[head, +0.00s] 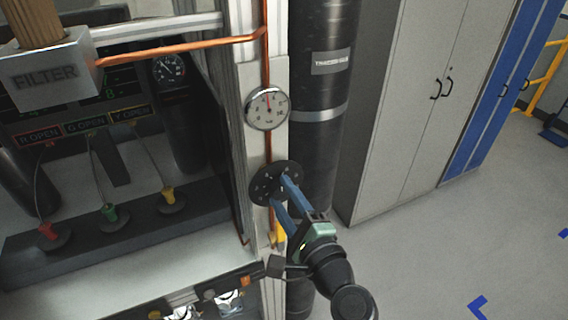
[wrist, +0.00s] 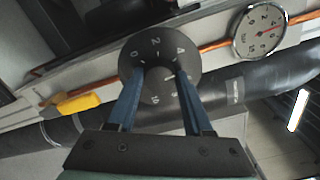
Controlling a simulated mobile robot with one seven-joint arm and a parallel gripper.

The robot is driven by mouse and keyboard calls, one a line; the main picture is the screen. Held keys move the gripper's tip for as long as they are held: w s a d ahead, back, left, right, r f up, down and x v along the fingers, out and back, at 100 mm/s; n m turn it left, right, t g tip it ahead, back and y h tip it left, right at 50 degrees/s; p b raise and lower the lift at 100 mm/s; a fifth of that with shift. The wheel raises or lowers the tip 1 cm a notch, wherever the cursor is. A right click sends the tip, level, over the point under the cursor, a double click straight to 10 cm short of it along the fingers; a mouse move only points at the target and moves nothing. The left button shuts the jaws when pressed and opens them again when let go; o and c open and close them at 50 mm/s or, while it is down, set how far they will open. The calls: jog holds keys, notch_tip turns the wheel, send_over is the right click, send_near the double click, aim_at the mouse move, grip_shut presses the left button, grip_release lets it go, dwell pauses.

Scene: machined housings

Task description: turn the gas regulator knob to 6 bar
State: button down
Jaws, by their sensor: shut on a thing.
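The regulator knob is in the middle of a round black dial (head: 262,182) with white numbers, on a pale post under the gauge. The dial also shows in the wrist view (wrist: 155,49), where 0, 2 and 4 can be read along its upper part. My gripper (head: 279,188) has its two blue fingers at the dial, shut on the knob, also in the wrist view (wrist: 161,72). The fingers hide most of the knob. The round white gauge (head: 267,108) has a red needle pointing nearly straight up; it also shows in the wrist view (wrist: 260,31).
A copper pipe (head: 180,45) runs to the post. A dark gas cylinder (head: 318,150) stands close behind my gripper. A grey cabinet (head: 400,100) is to the right, with clear floor before it. A yellow handle (wrist: 78,104) sits on the pipe below the knob.

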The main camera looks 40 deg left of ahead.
jog(key=m+p, duration=0.4)
jog(key=m, duration=0.1)
jog(key=shift+m, duration=0.3)
dwell(0.4)
jog(key=shift+c, duration=1.5)
grip_release()
jog(key=shift+s+d+f+b, duration=0.1)
jog(key=shift+d+b, duration=0.25)
jog(key=shift+d, duration=0.2)
jog(key=b+v, duration=0.4)
jog(key=v, duration=0.8)
jog(key=shift+b, duration=0.4)
